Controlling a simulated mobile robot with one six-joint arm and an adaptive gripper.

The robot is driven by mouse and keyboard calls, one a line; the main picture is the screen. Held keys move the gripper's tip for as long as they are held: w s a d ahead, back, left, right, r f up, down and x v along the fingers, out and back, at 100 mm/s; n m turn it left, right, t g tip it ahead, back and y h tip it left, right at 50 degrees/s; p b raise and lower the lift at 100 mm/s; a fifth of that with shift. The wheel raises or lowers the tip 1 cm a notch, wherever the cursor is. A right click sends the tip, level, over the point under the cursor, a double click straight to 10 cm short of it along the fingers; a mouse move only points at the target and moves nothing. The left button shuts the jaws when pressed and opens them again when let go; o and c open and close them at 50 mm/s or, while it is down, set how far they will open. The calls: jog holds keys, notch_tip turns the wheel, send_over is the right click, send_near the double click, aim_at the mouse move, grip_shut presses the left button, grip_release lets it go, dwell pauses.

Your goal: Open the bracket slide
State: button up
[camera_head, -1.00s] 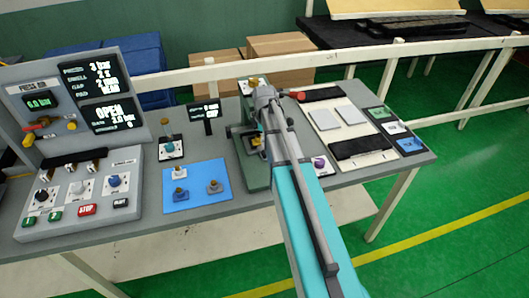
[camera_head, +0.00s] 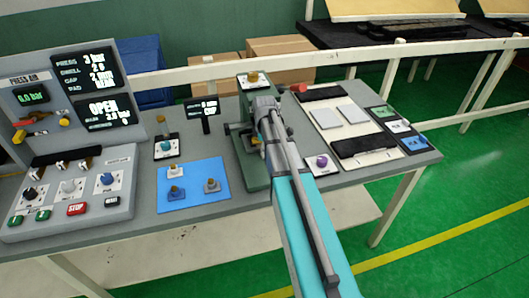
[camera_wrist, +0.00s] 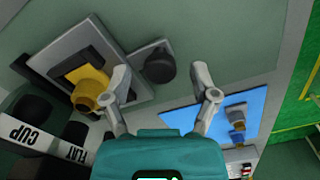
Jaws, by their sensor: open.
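In the head view, a green press fixture (camera_head: 256,176) stands mid-bench, partly hidden by my arm. In the wrist view, a yellow part with a round stub (camera_wrist: 84,90) sits on a grey stepped plate (camera_wrist: 120,62). A dark round knob (camera_wrist: 159,66) is beside the plate. I cannot tell for certain which of these is the bracket slide. My gripper (camera_wrist: 161,82) is open and empty. Its left fingertip is close to the yellow part and plate, and the dark knob shows between the fingertips; contact cannot be told. In the head view my gripper is hidden behind the arm.
A blue mat (camera_head: 192,198) with several small parts lies left of the fixture. A control box (camera_head: 75,222) and a display panel reading OPEN (camera_head: 103,112) stand at the left. A white board (camera_head: 330,125) with pads lies right of my arm. Labels CUP and FLAT (camera_wrist: 74,153) are near my gripper.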

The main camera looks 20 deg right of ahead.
jog(key=shift+f, duration=0.2)
grip_shut()
dwell(0.5)
